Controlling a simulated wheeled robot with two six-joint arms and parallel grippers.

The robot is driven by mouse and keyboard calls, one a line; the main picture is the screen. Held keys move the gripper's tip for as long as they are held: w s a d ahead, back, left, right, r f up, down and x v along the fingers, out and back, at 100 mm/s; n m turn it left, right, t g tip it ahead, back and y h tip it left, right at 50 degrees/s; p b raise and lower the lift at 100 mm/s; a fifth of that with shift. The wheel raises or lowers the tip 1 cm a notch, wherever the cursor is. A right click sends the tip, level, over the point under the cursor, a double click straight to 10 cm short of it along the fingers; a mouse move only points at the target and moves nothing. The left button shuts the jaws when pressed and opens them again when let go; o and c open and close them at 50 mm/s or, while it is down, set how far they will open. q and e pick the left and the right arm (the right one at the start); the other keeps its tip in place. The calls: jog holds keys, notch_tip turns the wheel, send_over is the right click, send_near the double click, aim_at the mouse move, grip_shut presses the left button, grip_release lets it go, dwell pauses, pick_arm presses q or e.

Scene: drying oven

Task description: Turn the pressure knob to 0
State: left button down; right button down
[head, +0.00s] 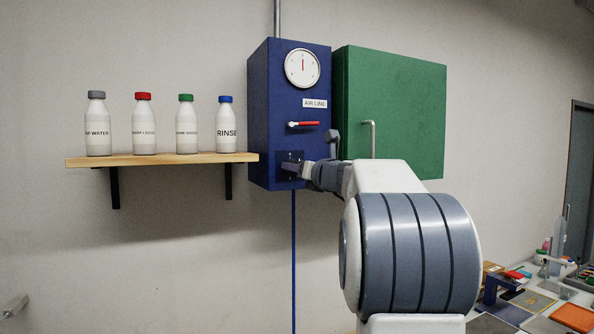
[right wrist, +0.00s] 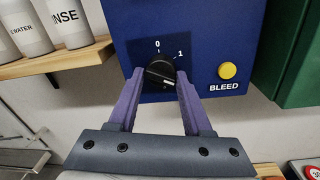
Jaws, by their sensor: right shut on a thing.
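The black pressure knob (right wrist: 160,74) sits on a dark square plate on the front of the blue air line box (head: 259,110). A 0 mark is above the knob and a 1 mark is up to its right. A pale mark shows on the knob's lower right, but I cannot tell for sure which way the knob points. My right gripper (right wrist: 159,84) is shut on the knob, with one purple finger on each side. My left gripper is not in view.
A round gauge (head: 302,68) with its needle upright and a red lever (head: 303,124) are above the knob. A yellow BLEED button (right wrist: 227,70) is to its right. A green cabinet (head: 410,110) stands close right. A shelf (head: 160,159) with several bottles is left.

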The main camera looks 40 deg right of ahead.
jog(key=shift+f, duration=0.1)
jog(key=n+b, duration=0.3)
jog(key=n, duration=0.4)
jog(key=n+h+b, duration=0.1)
jog(key=n+b, duration=0.3)
jog(key=n, duration=0.4)
jog(key=n+g+b, duration=0.1)
jog(key=n+b, duration=0.2)
jog(key=n, duration=0.4)
jog(key=shift+r+n, duration=0.3)
jog(key=shift+r, duration=0.1)
dwell(0.4)
jog(key=shift+c, duration=1.9)
grip_release()
jog(key=shift+b, duration=0.3)
